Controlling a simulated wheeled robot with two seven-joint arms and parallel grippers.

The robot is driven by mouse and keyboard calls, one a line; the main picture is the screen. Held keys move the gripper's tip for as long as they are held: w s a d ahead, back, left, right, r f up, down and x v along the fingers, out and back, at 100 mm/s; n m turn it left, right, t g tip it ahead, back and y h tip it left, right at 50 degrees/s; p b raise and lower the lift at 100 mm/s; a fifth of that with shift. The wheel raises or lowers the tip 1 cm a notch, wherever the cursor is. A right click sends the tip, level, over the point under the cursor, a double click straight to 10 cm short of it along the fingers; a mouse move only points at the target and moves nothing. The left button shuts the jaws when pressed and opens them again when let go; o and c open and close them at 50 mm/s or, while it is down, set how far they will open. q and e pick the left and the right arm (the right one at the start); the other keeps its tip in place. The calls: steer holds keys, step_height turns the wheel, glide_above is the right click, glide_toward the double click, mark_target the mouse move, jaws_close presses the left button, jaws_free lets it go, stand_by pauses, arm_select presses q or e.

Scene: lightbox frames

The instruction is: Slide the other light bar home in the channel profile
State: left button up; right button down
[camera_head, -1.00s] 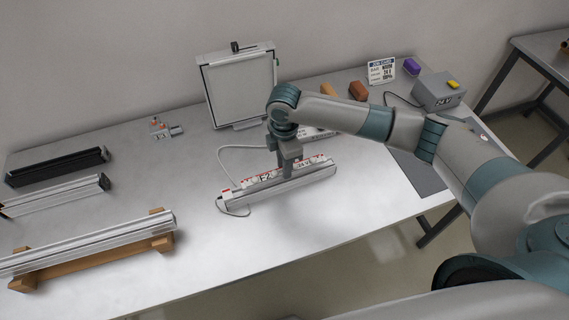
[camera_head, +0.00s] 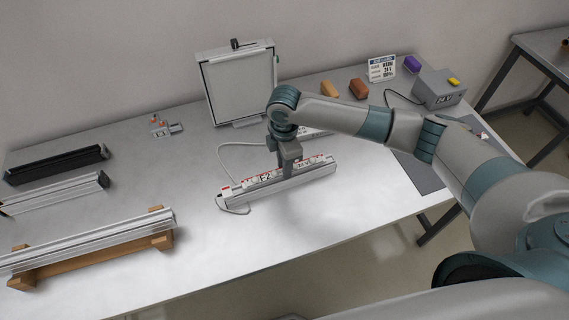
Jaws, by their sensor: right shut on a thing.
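My right gripper (camera_head: 287,165) comes down from above and is shut on a light bar (camera_head: 262,180), a white strip with red marks and an "F2" label. The bar lies along a long pale piece on the table's middle; I cannot tell how far it sits in it. A white cable (camera_head: 228,151) loops from its left end. A long pale metal profile (camera_head: 90,241) rests on wooden blocks (camera_head: 162,238) at the lower left. Another white strip (camera_head: 316,133) lies behind my right arm, partly hidden. My left gripper is not in view.
A black profile (camera_head: 55,166) and another pale profile (camera_head: 55,194) lie at the left. A framed panel (camera_head: 238,87) stands at the back. A grey box with a yellow button (camera_head: 438,90) stands at the right. The table front is clear.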

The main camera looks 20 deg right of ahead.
steer(key=shift+f, duration=0.35)
steer(key=c, duration=1.4)
jaws_free()
step_height(320, 180, up, 17)
steer(key=b, duration=0.5)
steer(key=shift+r, duration=0.2)
